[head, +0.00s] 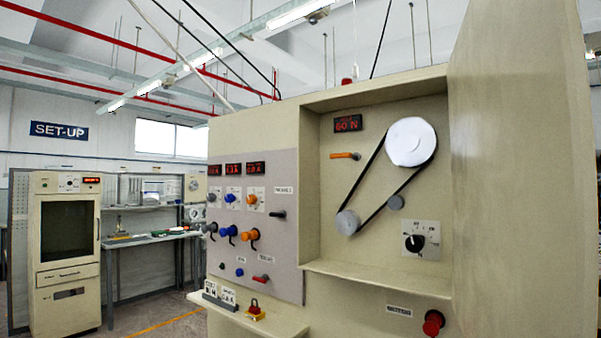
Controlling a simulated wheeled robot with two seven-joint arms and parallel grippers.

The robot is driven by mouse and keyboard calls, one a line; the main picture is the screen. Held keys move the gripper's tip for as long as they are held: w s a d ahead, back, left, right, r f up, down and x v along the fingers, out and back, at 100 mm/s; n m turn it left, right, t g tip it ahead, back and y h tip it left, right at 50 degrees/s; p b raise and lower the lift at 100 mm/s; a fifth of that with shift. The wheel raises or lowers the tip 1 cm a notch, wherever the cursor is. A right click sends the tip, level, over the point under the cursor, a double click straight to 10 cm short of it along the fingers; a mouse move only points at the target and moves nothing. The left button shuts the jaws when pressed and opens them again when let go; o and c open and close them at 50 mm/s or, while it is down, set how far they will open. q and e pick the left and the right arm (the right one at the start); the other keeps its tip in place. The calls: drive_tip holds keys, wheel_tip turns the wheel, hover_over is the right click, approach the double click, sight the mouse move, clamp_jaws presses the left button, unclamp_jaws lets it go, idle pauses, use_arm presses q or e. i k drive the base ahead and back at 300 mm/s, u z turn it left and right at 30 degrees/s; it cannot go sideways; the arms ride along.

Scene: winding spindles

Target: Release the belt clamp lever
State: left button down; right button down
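A machine cabinet has a recess with a black belt (373,170) running around a large white pulley (410,142), a smaller grey pulley (347,222) and a small grey roller (396,202). An orange-handled lever (345,156) lies about horizontal at the recess's upper left, under a red display (348,123) that seems to read 60 N. I see no readable label naming it as the belt clamp lever. A dark rotary knob (414,243) on a white plate sits at the recess's lower right. Neither of my grippers is in view.
Left of the recess, a grey panel (285,240) carries displays, coloured knobs, hooked levers and a red handle (262,279). A shelf with a padlock (255,308) juts out below it. A red knob (433,323) sits below the recess. A tall side wall (520,180) bounds the right.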

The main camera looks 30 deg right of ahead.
sight(340, 156)
drive_tip(key=z, duration=0.1)
drive_tip(key=i, duration=1)
drive_tip(key=z, duration=0.6)
